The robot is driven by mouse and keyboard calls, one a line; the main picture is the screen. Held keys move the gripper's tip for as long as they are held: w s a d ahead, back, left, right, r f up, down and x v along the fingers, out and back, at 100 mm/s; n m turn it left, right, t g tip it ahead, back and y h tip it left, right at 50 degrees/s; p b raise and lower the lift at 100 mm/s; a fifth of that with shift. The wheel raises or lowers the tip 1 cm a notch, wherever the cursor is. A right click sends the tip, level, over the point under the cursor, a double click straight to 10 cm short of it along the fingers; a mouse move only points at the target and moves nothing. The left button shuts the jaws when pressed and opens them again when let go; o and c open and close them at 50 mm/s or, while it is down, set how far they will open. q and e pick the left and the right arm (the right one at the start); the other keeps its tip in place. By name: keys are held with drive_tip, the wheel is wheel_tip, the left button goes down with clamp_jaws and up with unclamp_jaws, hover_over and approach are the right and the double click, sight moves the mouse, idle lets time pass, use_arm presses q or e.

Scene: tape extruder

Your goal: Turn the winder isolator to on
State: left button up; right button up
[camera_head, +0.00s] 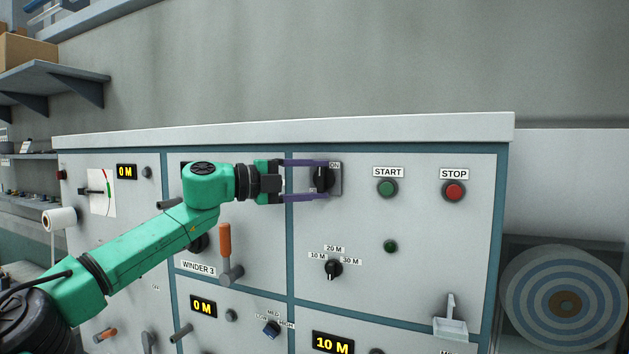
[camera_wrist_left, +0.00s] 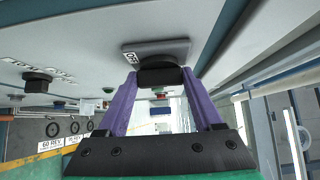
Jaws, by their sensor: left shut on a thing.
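The isolator is a black rotary knob (camera_head: 321,177) on a small grey plate (camera_head: 337,186) on the upper part of the cabinet front. An ON label (camera_head: 334,165) shows at the plate's upper right. My left gripper (camera_head: 318,180) reaches in from the left, with one purple finger above the knob and one below, shut on it. In the left wrist view, the knob (camera_wrist_left: 160,76) sits between the fingertips of the left gripper (camera_wrist_left: 160,82), in front of the plate (camera_wrist_left: 155,50). The fingers partly cover the plate, and the knob's exact pointing direction is hard to tell. My right gripper is not in view.
A green START button (camera_head: 387,188) and a red STOP button (camera_head: 454,191) are right of the isolator. A black selector (camera_head: 333,269) marked 10, 20 and 30 M is below. An orange-handled lever (camera_head: 225,245) sticks out under my left wrist.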

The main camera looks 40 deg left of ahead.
use_arm(q)
drive_tip(key=shift+f, duration=0.1)
drive_tip(key=o, duration=1.4)
drive_tip(key=shift+c, duration=0.2)
drive_tip(key=b+v, duration=0.8)
drive_tip(key=v, duration=0.6)
drive_tip(key=shift+s, duration=0.3)
